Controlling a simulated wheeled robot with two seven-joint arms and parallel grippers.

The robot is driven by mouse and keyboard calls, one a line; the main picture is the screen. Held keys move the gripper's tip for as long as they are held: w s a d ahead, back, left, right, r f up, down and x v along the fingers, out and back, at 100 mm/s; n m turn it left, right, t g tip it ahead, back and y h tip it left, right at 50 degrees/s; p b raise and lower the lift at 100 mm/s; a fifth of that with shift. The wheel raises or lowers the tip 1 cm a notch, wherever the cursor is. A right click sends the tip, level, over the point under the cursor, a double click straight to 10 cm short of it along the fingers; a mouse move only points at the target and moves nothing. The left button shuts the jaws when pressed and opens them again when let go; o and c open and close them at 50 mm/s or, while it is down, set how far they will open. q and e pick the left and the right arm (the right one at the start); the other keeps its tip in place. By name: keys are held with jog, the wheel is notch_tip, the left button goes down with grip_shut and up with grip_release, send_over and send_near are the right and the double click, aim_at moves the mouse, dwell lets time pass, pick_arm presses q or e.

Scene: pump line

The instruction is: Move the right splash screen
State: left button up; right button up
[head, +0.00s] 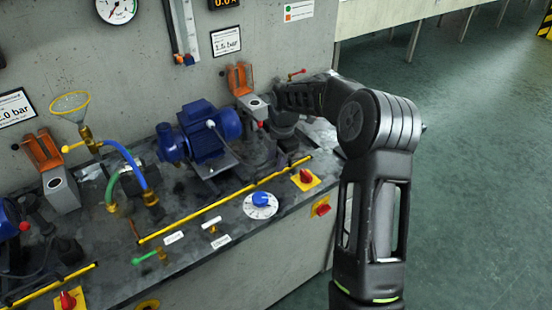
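The right splash screen seems to be the panel with the long yellow edge (225,201) in front of the blue motor; its clear part is hard to make out. A similar yellow edge (50,285) runs along the bench at the lower left. My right arm comes in from the lower right and bends left over the bench. My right gripper (284,128) is beside the grey pump body, behind the right end of the long yellow edge, and appears apart from it. Its fingers are too dark and small to read. My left gripper is not in view.
The blue motor (208,135) stands behind the long yellow edge. A blue dial (261,203) and a red switch (306,176) sit in front. A yellow-rimmed funnel (70,105) and hoses stand at left. The green floor (470,190) at right is clear.

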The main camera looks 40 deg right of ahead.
grip_shut()
dwell(1.4)
